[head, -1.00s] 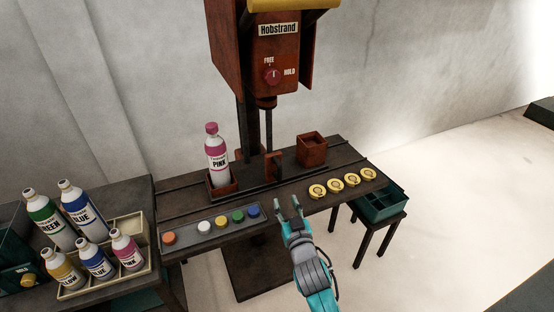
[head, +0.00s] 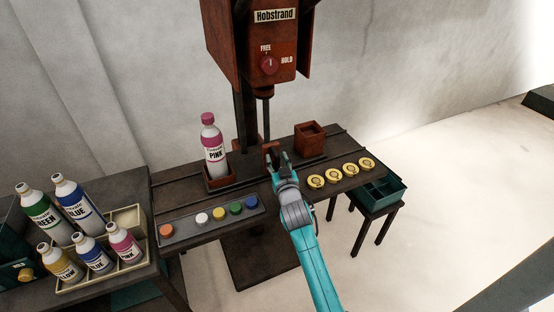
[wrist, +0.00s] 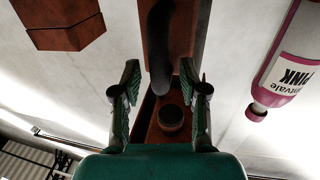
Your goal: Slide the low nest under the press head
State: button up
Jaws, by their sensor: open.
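The low nest (head: 221,184) is a shallow brown tray at the left of the slide on the press bench. A pink-capped PINK bottle (head: 214,152) stands upright in it. The press head (head: 265,93) is above the middle of the slide, right of the low nest. A taller brown box-like nest (head: 310,141) sits to the right. My gripper (head: 276,157) is open at the upright handle in the middle of the slide. In the wrist view, a dark rounded bar (wrist: 160,45) shows between the open fingers, apparently the handle; contact cannot be told.
The red FREE/HOLD knob (head: 269,65) is on the press housing. A grey strip (head: 190,238) of coloured caps and several gold discs (head: 342,172) lie along the bench's front. A bottle crate (head: 140,260) stands left, a green bin (head: 376,205) right.

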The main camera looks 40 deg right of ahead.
jog(key=shift+w+d, duration=0.15)
jog(key=shift+w, duration=0.2)
jog(key=shift+c, duration=0.2)
grip_shut()
jog(key=shift+d, duration=0.15)
